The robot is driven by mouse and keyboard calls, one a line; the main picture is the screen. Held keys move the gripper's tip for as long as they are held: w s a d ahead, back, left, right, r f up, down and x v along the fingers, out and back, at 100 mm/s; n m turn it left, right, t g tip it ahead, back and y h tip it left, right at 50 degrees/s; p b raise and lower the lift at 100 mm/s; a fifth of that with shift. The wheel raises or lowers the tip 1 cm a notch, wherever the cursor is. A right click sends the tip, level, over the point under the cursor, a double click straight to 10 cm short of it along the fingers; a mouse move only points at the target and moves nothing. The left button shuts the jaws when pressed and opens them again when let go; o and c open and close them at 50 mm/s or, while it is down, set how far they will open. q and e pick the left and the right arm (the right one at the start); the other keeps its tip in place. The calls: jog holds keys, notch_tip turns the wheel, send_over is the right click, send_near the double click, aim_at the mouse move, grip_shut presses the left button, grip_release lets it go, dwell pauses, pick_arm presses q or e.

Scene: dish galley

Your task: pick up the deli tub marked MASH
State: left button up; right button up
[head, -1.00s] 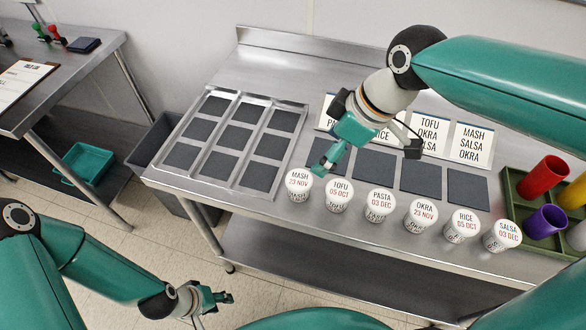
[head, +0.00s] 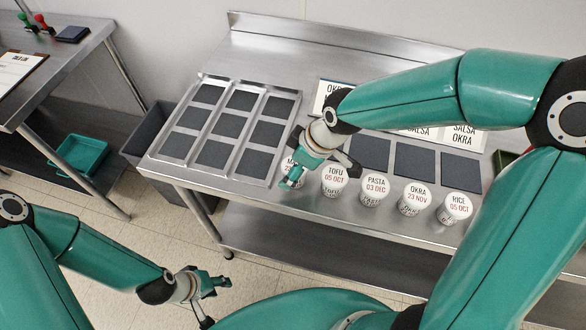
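The deli tub marked MASH (head: 287,166) stands at the left end of the front row of tubs on the steel counter. Only part of its white lid shows, with "MA" readable; my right gripper hides the rest. My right gripper (head: 318,174) reaches in from the right, close over this tub and the TOFU tub (head: 334,180). Its fingers look spread, with one in front of the MASH tub; I cannot tell if it touches. My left gripper (head: 212,300) is low at the front left, away from the counter, open and empty.
The PASTA (head: 375,187), OKRA (head: 415,196) and RICE (head: 455,207) tubs continue the row to the right. A metal tray with dark squares (head: 204,84) lies left on the counter (head: 275,57). Label cards (head: 332,95) stand behind. My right arm covers the right side.

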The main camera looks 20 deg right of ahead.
jog(key=shift+x, duration=1.2)
jog(key=c, duration=1.2)
